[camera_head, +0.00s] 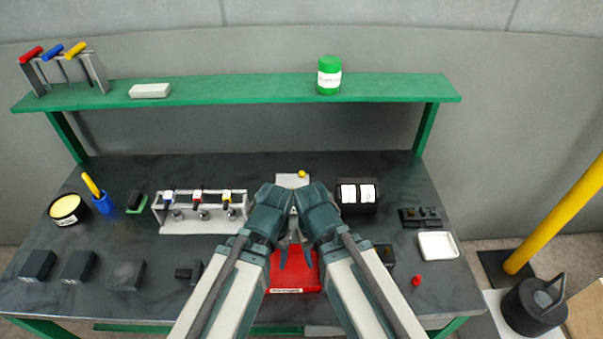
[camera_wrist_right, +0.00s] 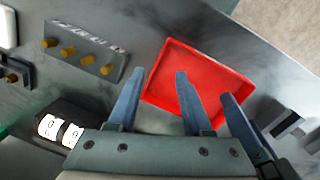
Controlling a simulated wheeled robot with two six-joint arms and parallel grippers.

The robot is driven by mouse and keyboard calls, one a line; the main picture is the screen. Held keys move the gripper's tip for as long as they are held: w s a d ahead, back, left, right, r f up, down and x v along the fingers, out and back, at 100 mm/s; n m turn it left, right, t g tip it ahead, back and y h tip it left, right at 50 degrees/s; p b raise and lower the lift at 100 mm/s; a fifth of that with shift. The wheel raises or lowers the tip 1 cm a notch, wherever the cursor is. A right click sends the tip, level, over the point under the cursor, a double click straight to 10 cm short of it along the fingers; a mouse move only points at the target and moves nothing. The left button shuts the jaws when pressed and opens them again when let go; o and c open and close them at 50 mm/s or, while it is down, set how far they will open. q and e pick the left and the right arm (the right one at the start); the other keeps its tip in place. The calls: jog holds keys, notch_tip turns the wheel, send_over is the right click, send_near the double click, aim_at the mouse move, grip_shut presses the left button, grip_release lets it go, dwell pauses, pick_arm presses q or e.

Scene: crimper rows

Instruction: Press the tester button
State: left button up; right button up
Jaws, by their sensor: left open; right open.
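A small pale box with a yellow knob on top (camera_head: 301,174) stands at the back middle, partly hidden by my wrists. A black box with two white dial faces (camera_head: 357,194) stands right of it and shows at the lower left of the right wrist view (camera_wrist_right: 60,130). I cannot tell which of these is the tester. My left gripper (camera_head: 283,258) points down, open and empty, above the red tray (camera_head: 294,288). My right gripper (camera_wrist_right: 160,78) is open and empty beside it, close to the tray's edge. One left finger (camera_wrist_right: 232,110) shows at its right.
A strip with several brass knobs (camera_wrist_right: 85,48) lies near the dial box. A rack with three tools (camera_head: 203,222) stands left of my arms. A white tray (camera_head: 438,245) and a red knob (camera_head: 417,280) are at right. A green shelf (camera_head: 240,91) spans the back.

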grip_shut()
dwell(1.6)
